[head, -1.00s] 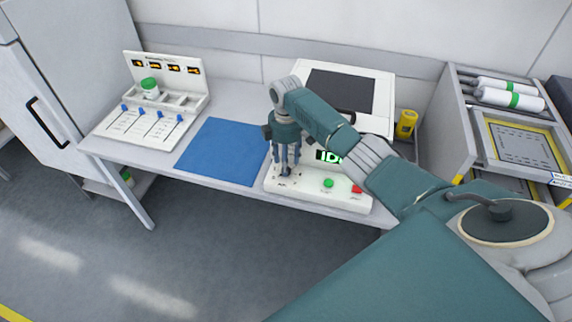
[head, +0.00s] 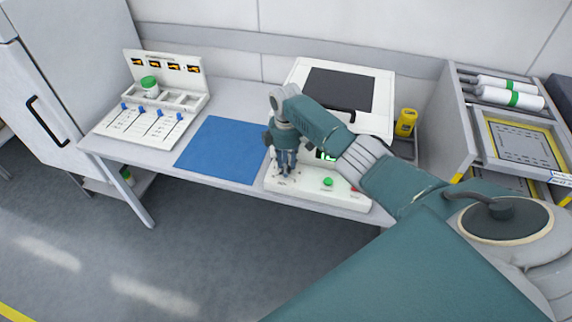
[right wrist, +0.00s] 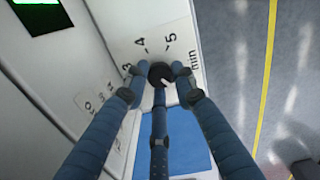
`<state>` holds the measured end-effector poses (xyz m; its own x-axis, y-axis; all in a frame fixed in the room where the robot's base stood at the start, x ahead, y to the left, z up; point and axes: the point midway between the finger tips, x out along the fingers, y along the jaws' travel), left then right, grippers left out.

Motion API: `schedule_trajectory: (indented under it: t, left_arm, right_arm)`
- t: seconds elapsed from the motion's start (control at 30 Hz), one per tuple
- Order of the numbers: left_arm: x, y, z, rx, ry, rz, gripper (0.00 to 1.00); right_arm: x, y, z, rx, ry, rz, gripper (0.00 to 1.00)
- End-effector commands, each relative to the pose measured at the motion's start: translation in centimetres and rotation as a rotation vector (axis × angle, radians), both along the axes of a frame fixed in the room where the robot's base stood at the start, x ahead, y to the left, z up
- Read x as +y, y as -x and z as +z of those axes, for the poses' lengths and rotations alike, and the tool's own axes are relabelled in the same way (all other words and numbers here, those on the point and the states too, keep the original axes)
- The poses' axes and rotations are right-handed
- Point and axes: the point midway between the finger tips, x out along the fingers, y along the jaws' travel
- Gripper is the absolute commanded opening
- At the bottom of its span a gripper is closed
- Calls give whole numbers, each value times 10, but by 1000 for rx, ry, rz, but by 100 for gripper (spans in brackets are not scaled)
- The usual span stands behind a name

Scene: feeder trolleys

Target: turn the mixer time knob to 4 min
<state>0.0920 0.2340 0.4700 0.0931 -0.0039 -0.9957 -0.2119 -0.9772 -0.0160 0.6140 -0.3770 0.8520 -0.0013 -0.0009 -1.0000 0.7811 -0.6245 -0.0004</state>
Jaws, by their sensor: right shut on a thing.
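The white mixer (head: 341,197) stands on the bench with its dark-windowed lid (head: 340,88) at the back. Its front panel has a green button (head: 328,182), a red button mostly behind my arm, and a green display (head: 322,154) partly hidden. My right gripper (head: 285,172) points down at the panel's left end. In the right wrist view, its blue fingers are shut on the dark round time knob (right wrist: 160,73). A small pale mark shows on the knob's lower side. The printed 3, 4 and 5 with "min" lie above it; the exact setting is unclear. My left gripper is out of view.
A blue mat (head: 222,151) lies left of the mixer. A yellow container (head: 405,122) stands right of the mixer, near a trolley (head: 455,125) holding white bottles.

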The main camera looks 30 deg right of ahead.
Motion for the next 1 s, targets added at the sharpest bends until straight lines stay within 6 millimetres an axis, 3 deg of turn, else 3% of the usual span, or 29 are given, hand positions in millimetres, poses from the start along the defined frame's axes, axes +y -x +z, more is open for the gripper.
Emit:
schedule_trajectory:
  t: [0.37,1.0]
  left_arm:
    - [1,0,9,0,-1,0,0]
    - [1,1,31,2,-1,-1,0]
  right_arm:
    - [2,-1,2,0,-5,-163,0]
    - [2,-2,3,-3,-5,-758,0]
